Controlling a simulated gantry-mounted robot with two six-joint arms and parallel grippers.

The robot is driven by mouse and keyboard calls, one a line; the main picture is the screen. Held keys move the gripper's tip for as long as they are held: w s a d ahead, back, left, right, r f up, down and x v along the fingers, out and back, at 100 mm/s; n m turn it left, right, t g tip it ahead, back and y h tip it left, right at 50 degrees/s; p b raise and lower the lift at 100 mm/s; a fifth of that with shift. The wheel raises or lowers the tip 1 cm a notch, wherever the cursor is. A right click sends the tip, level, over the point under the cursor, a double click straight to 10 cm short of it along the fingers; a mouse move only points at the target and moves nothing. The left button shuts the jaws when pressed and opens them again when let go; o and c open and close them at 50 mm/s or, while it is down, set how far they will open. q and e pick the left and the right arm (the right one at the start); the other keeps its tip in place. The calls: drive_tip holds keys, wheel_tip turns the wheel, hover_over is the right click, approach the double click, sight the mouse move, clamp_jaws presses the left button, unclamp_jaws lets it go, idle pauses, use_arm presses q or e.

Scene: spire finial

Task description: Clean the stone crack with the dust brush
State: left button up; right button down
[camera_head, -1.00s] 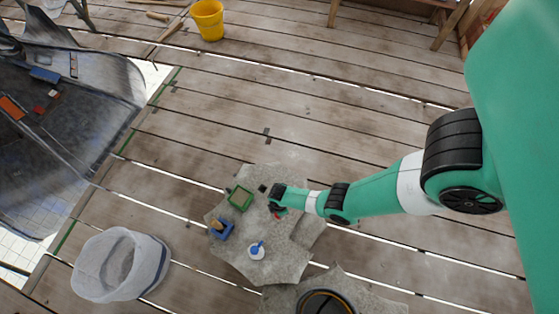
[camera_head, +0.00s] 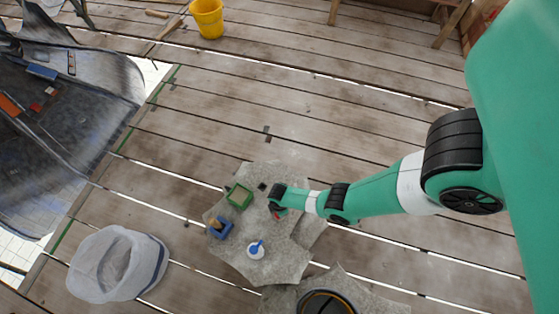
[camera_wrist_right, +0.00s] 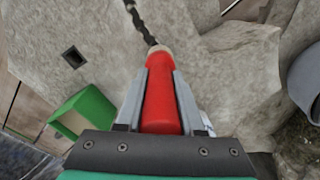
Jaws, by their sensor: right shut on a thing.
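My right gripper (camera_head: 276,208) is low over the grey stone (camera_head: 288,262) in the head view. In the right wrist view its two fingers (camera_wrist_right: 160,95) are shut on the red handle (camera_wrist_right: 162,102) of a tool with a dark twisted stem (camera_wrist_right: 141,22). The stem points away over the stone, and its far end is cut off at the top edge. I cannot tell whether it touches the stone. A dark square hole (camera_wrist_right: 73,57) lies left of the stem. No crack can be told apart clearly from the edges between stone pieces. My left gripper is not in view.
On the stone are a green open box (camera_head: 240,196), a blue box (camera_head: 221,228) with a tan object, and a white dish (camera_head: 256,253) with a blue item. A dark round container (camera_head: 326,302) stands at the front, a white bin (camera_head: 118,264) at left.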

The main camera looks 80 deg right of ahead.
drive_tip(key=shift+f+b, duration=0.55)
drive_tip(key=shift+f, duration=0.1)
idle(0.3)
drive_tip(key=shift+s+d+f, duration=0.1)
drive_tip(key=shift+s+d, duration=0.2)
drive_tip(key=shift+d, duration=0.35)
drive_tip(key=shift+s+d, duration=0.3)
drive_tip(key=shift+d, duration=0.3)
drive_tip(key=shift+s+d, duration=0.1)
drive_tip(key=shift+d, duration=0.05)
drive_tip(key=shift+s+d, duration=0.35)
drive_tip(key=shift+d, duration=0.35)
drive_tip(key=shift+s+d, duration=0.3)
drive_tip(key=shift+d, duration=0.35)
drive_tip(key=shift+d, duration=0.15)
drive_tip(key=shift+s+d, duration=0.3)
drive_tip(key=shift+d, duration=0.35)
drive_tip(key=shift+s+d, duration=0.25)
drive_tip(key=shift+d, duration=0.35)
